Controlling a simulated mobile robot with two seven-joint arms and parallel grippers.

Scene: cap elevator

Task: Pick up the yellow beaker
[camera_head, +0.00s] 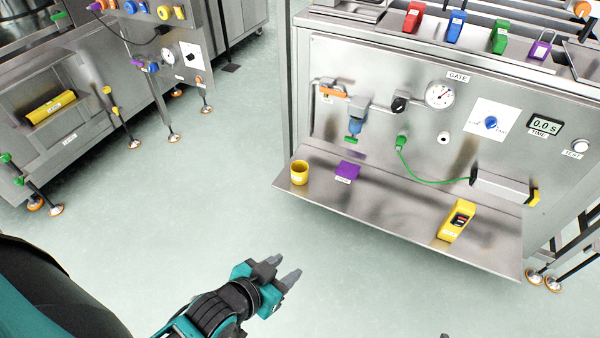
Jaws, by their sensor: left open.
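The yellow beaker (299,173) stands upright at the left end of the steel shelf (390,215) on the front of the machine. My left gripper (282,272) is open and empty, over the floor in front of the shelf. It is apart from the beaker, lower in the picture. My right gripper is not clearly seen; only a small dark tip shows at the bottom edge.
A purple block (347,171) sits on the shelf just right of the beaker. A yellow device (457,220) stands at the shelf's right. A blue-bodied fitting (355,128) and a green cable (430,178) are on the panel above. Open floor lies before the shelf.

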